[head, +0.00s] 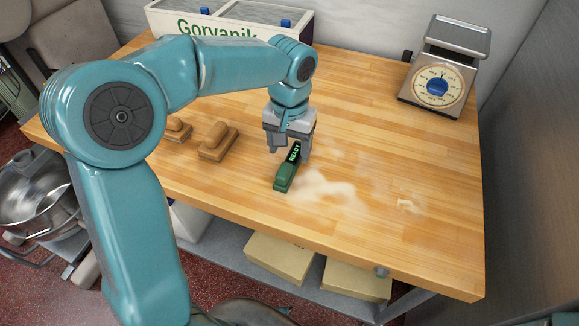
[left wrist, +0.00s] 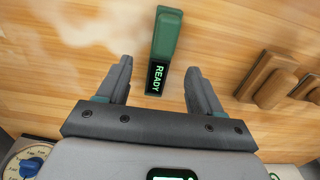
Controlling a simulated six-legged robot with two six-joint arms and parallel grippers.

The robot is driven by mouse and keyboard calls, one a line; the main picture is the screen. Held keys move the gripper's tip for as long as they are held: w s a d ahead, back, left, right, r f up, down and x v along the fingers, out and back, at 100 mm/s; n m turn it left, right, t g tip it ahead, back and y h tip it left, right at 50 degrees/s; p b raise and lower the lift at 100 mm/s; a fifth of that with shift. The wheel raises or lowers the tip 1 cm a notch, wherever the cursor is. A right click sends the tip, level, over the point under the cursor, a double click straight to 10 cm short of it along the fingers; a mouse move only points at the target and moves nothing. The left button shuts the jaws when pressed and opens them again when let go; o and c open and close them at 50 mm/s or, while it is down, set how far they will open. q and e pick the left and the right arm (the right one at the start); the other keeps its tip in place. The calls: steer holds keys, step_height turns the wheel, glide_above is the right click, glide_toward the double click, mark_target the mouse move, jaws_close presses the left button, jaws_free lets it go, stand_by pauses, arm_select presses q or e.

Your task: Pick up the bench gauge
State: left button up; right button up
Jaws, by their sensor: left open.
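The bench gauge, a small green block with a dark display reading READY in green letters, lies on the wooden table; its green body shows in the head view (head: 285,178) and in the left wrist view (left wrist: 166,38). My left gripper (head: 291,154) points down over the gauge's display end. In the left wrist view my left gripper (left wrist: 158,68) is open, with the display end between its fingers and a gap on each side. The gauge's body extends beyond the fingertips. How high the fingertips are above the table is hard to tell. My right gripper is not in view.
Wooden blocks (head: 218,141) lie left of the gauge. Pale flour patches (head: 325,190) lie right of it on the table (head: 400,240). A dial scale (head: 438,85) stands at the back right. A white bin (head: 225,22) stands at the back. The table's right side is mostly clear.

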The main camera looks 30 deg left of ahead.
mark_target(288, 163)
arm_select(q)
steer(key=shift+s+a+f, duration=0.1)
steer(key=shift+s+f, duration=0.05)
steer(key=shift+f, duration=0.15)
steer(key=f, duration=0.5)
steer(key=shift+s, duration=0.3)
steer(key=shift+w+f, duration=0.1)
jaws_close()
